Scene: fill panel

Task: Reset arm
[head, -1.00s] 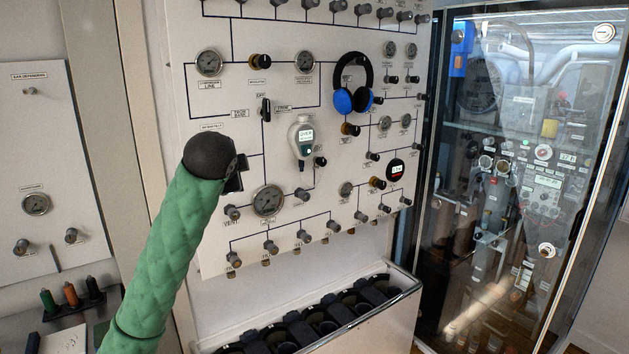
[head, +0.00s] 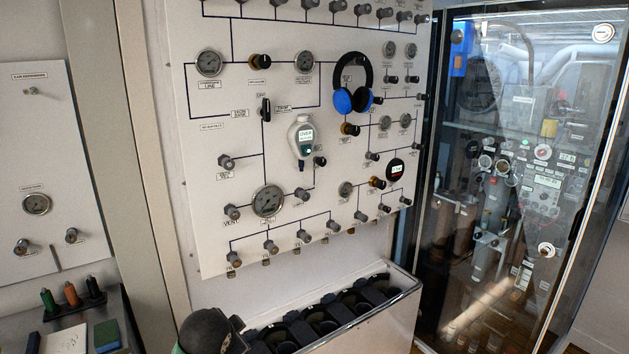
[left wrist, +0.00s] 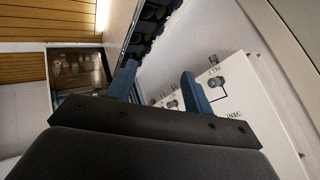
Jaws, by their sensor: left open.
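My left arm shows in the head view only as its dark wrist end at the bottom edge, left of the middle, in front of the dark bin row. In the left wrist view my left gripper (left wrist: 157,88) has its two blue fingers spread apart with nothing between them. The white fill panel (head: 225,135) stands beyond and above it in the head view, with gauges, knobs and black flow lines. In the left wrist view the panel (left wrist: 240,107) appears tilted beyond the fingers. My right gripper is in neither view.
A glass cabinet (head: 520,180) is at right.

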